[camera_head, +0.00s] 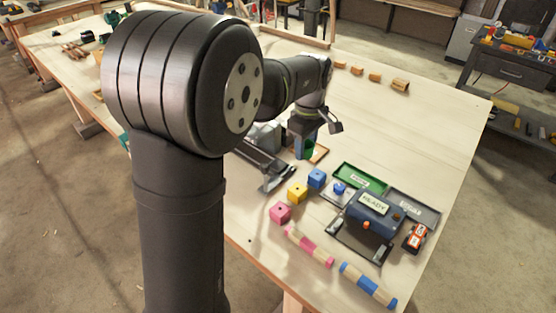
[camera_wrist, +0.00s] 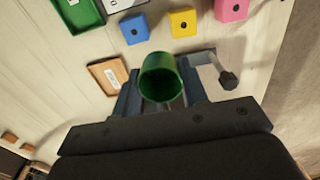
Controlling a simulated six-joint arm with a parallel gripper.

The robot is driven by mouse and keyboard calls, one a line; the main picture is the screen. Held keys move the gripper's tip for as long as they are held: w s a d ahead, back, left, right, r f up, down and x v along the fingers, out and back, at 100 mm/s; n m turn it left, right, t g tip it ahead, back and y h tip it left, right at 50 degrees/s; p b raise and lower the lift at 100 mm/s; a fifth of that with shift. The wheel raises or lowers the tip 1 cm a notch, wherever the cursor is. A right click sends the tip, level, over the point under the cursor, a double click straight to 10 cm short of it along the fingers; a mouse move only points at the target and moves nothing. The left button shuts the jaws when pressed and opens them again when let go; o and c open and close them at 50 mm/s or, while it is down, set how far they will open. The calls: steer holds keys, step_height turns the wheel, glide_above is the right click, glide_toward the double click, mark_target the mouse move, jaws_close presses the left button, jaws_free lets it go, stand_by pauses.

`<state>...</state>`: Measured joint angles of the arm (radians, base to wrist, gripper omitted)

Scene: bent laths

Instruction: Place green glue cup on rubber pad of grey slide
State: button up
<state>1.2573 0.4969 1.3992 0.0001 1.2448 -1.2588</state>
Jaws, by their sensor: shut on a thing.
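My gripper (camera_wrist: 161,92) is shut on the green glue cup (camera_wrist: 162,80), with one finger on each side of it. In the wrist view the cup's open mouth faces the camera. In the head view my gripper (camera_head: 305,138) holds the cup (camera_head: 308,150) near the wooden-rimmed tray (camera_head: 321,153); I cannot tell how high. A long grey rail (camera_head: 262,160), which looks like the grey slide, lies left of the gripper, partly hidden by my arm. A grey part with a black knob (camera_wrist: 228,80) shows beyond the cup in the wrist view. I cannot make out the rubber pad.
Pink (camera_head: 280,213), yellow (camera_head: 297,193) and blue (camera_head: 316,179) blocks stand in front of the gripper. Two coloured laths (camera_head: 309,247) lie near the front edge. The table behind is mostly clear.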

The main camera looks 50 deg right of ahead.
glide_above(278, 165)
step_height(278, 165, down, 6)
steer(key=shift+f, duration=1.9)
steer(key=shift+f, duration=0.15)
steer(key=o, duration=0.9)
steer(key=shift+o, duration=0.2)
step_height(278, 165, up, 12)
steer(key=shift+r, duration=0.2)
steer(key=shift+f, duration=0.15)
